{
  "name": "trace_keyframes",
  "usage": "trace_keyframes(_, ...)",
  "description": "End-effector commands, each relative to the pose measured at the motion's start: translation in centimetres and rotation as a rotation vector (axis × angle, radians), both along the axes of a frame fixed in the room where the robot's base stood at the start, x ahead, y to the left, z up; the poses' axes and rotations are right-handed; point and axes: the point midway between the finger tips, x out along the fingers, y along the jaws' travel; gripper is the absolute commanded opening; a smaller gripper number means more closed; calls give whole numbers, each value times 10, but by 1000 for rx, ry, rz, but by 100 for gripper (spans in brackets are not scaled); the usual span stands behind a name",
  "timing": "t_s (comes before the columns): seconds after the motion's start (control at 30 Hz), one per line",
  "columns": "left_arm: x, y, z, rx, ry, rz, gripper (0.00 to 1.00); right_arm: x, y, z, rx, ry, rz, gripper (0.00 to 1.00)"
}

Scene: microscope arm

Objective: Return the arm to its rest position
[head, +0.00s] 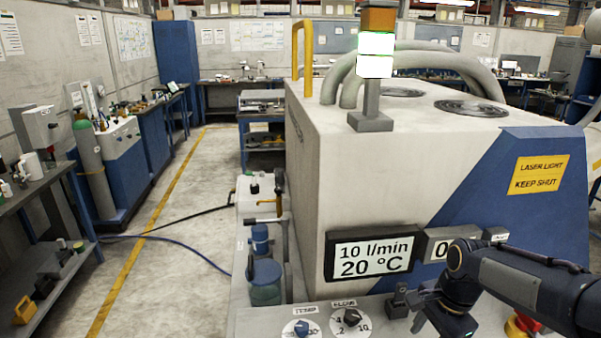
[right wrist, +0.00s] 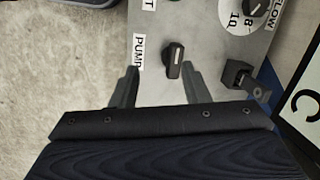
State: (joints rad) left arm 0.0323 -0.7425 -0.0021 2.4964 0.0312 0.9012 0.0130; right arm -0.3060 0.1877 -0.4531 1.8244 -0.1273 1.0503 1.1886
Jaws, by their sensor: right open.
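My right arm (head: 525,285) comes into the head view from the right and reaches over the front panel of the large machine. In the right wrist view my right gripper (right wrist: 160,72) is open, with its two fingers apart and nothing held. A black knob (right wrist: 174,60) beside the PUMP label shows between and just beyond the fingertips; I cannot tell whether either finger touches it. In the head view the right gripper is at the lower edge and partly cut off. My left gripper is not in view.
The panel also has a TEMP dial (head: 302,328), a FLOW dial (head: 351,318) and a small black switch (head: 398,302). A display (head: 372,255) reads 10 l/min, 20 °C. The machine body (head: 380,160) stands behind. Open floor (head: 190,210) lies left.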

Motion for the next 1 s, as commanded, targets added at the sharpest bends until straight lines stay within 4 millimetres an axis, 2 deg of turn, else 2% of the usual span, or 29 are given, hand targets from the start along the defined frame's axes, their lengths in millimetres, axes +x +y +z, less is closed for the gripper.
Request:
trace_keyframes(0.03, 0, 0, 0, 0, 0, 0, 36, -21, 2, 12, 48, -60, 84, 42)
trace_keyframes(0.2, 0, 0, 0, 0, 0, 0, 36, -87, 24, 37, 99, -297, 447, 42)
trace_keyframes(0.3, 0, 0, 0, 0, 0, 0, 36, -123, 38, 43, 58, -436, 651, 42)
trace_keyframes(0.43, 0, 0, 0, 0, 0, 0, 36, -157, 53, 41, -36, -561, 861, 42)
trace_keyframes(0.6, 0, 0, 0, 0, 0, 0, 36, -178, 63, 33, -130, -632, 1013, 42)
trace_keyframes(1.0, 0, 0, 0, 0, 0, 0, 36, -181, 65, 31, -150, -642, 1045, 42)
